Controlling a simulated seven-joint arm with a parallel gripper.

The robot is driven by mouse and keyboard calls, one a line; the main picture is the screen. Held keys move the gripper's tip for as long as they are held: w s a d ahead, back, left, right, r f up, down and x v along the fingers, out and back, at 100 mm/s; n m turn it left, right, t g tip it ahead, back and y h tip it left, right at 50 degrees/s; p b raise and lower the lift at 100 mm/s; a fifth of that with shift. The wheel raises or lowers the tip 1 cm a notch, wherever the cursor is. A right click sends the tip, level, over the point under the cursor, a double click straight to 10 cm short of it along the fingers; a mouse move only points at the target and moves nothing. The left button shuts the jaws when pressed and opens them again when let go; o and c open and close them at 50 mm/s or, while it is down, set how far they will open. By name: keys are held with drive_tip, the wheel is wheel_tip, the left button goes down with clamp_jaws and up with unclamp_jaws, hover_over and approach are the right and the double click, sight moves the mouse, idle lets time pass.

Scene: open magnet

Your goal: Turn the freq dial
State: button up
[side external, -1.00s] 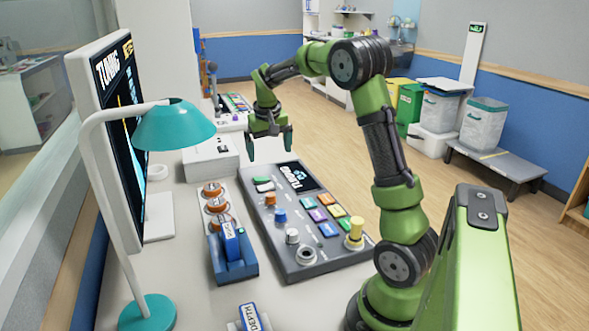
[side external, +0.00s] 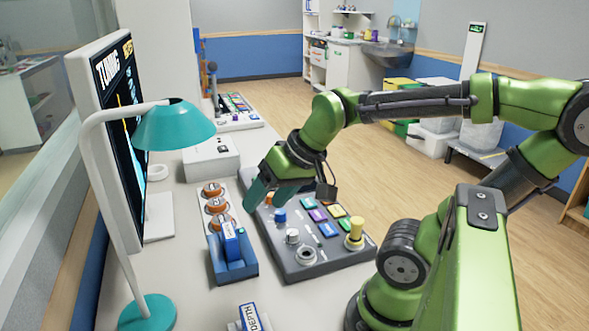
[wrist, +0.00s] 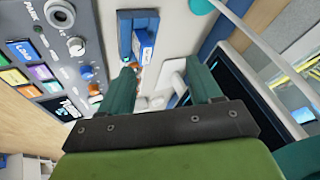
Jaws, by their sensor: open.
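No label reading "freq" is legible, so I cannot tell which control is the freq dial. Several orange dials (side external: 216,206) stand in a row on a narrow strip left of the control console (side external: 318,262). A blue module (side external: 233,252) with a white-lettered block sits at the strip's near end; it also shows in the wrist view (wrist: 144,40). My gripper (side external: 262,200) is open, low over the console's left edge, just right of the orange dials. In the wrist view its fingers (wrist: 160,68) are apart with nothing between them. The hand hides part of the console.
The console carries coloured buttons, a yellow knob (side external: 355,235), a blue knob (side external: 280,215) and a white knob (side external: 292,236). A teal lamp (side external: 172,125) and monitor (side external: 105,130) stand left. A DEPTH block (side external: 250,318) lies in front.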

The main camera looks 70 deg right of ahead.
drive_tip(key=d+m+g, duration=0.1)
drive_tip(key=d, duration=0.1)
drive_tip(key=w+d+f, duration=0.1)
drive_tip(key=d, duration=0.1)
drive_tip(key=w+d+m+g+h, duration=0.1)
drive_tip(key=d, duration=0.2)
drive_tip(key=shift+f+m+g, duration=0.25)
drive_tip(key=shift+m+g, duration=0.05)
drive_tip(key=shift+c, duration=0.2)
drive_tip(key=m+g, duration=0.3)
hover_over(293, 233)
wheel_tip(293, 233, down, 17)
drive_tip(key=shift+c, duration=0.4)
